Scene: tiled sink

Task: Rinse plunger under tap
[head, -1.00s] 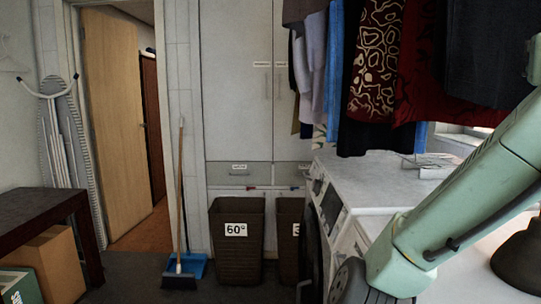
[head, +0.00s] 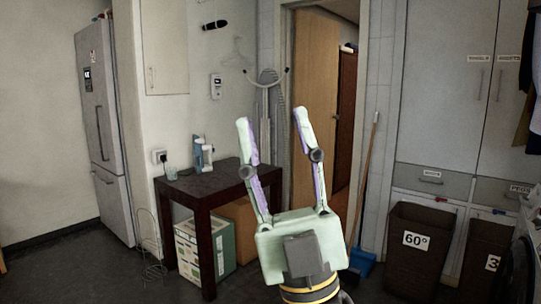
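My gripper (head: 272,116) is in the middle of the head view, pointing up and away. Its two long pale green fingers with purple inner strips stand wide apart. Nothing is between them. The plunger, the tap and the sink are not in view now.
A dark table (head: 205,182) with small items on it stands left of my gripper, boxes beneath it. A wire rack (head: 152,250) is on the floor. A fridge (head: 105,125) is at left. A broom (head: 364,175), brown bins (head: 413,250) and a washing machine (head: 524,255) are at right.

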